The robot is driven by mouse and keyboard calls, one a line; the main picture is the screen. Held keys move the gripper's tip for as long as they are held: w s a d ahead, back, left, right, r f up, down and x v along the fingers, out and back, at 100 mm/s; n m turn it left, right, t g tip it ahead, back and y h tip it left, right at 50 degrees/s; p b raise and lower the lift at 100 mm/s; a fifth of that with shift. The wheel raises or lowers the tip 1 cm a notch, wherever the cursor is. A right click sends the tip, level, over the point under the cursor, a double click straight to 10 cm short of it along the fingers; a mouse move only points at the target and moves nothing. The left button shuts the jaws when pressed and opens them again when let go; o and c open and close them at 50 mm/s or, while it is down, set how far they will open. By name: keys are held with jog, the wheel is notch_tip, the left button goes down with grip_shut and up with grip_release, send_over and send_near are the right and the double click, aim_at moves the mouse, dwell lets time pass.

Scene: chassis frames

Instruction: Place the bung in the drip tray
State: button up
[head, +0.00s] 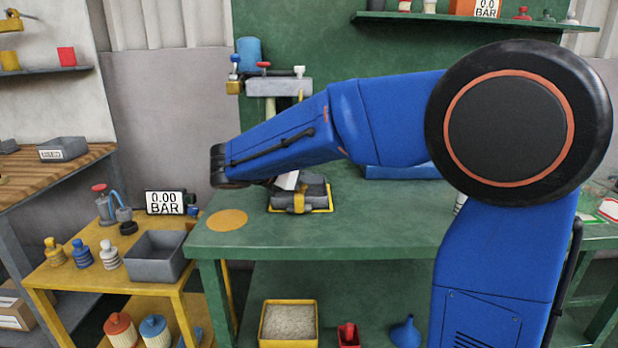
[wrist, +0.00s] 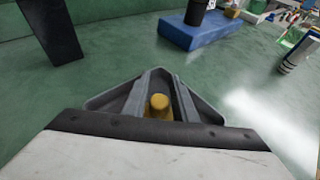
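The bung (wrist: 160,104) is a short yellow cylinder, seen in the wrist view between the two grey fingers of my gripper (wrist: 161,78).
The green bench (head: 385,225) is mostly clear in front. A blue block (wrist: 200,30) carrying a black cylinder lies farther along it. A dark post (wrist: 50,30) stands behind. A deeper grey bin (head: 158,262) and several small bottles stand on the yellow trolley at left.

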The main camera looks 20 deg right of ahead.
jog(key=shift+r, duration=0.15)
jog(key=v, duration=1.2)
jog(key=shift+a, duration=0.1)
